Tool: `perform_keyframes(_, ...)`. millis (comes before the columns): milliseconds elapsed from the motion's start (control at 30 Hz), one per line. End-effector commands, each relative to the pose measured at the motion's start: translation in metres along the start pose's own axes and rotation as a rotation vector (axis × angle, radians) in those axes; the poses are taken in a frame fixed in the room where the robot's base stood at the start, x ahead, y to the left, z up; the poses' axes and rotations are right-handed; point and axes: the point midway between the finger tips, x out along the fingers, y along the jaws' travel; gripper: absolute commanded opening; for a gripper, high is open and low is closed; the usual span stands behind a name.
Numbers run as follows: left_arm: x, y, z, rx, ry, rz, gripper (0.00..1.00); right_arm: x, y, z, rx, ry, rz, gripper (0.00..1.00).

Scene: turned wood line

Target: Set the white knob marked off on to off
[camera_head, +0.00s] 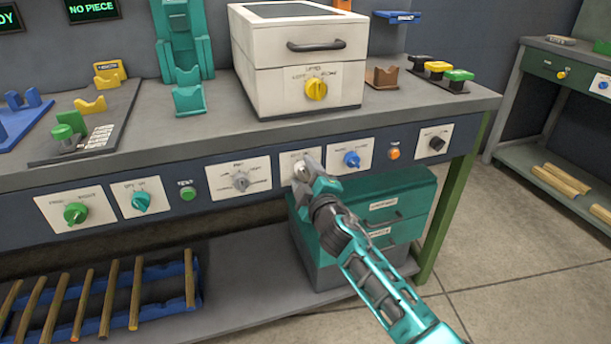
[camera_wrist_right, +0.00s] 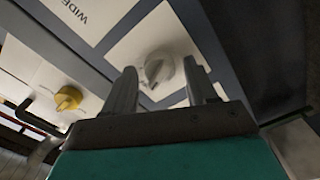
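The white knob (camera_wrist_right: 158,68) shows in the right wrist view on a pale plate, between the two fingers of my right gripper (camera_wrist_right: 160,85). The fingers are apart, one on each side of the knob; I cannot tell whether they touch it. In the head view my right gripper (camera_head: 305,170) reaches the plate (camera_head: 287,160) on the bench front and hides most of the knob and its label. The knob's pointer direction cannot be read for certain. My left gripper is not in view.
On the same panel are a grey knob (camera_head: 240,181) to the left and a blue knob (camera_head: 351,159) to the right. An orange button (camera_head: 394,153) and black knob (camera_head: 437,143) are farther right. A white box with a yellow knob (camera_head: 316,89) stands above. Teal drawers (camera_head: 400,205) are below.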

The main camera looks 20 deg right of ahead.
Motion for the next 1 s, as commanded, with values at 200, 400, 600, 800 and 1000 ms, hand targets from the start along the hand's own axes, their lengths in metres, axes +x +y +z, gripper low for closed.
perform_keyframes(200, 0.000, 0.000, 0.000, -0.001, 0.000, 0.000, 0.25, 0.000, 0.000, 0.000, 0.002, 0.000, 0.000, 0.63)
perform_keyframes(400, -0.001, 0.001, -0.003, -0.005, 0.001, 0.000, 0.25, -0.007, 0.000, 0.000, 0.002, 0.000, -0.001, 0.63)
perform_keyframes(600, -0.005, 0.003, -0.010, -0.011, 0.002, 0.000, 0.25, -0.037, 0.000, 0.000, 0.004, -0.001, -0.003, 0.63)
perform_keyframes(800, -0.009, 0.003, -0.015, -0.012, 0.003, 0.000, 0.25, -0.077, 0.000, 0.000, 0.003, -0.002, -0.002, 0.63)
perform_keyframes(1000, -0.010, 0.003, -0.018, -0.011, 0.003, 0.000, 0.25, -0.110, 0.000, 0.000, 0.002, -0.001, -0.001, 0.63)
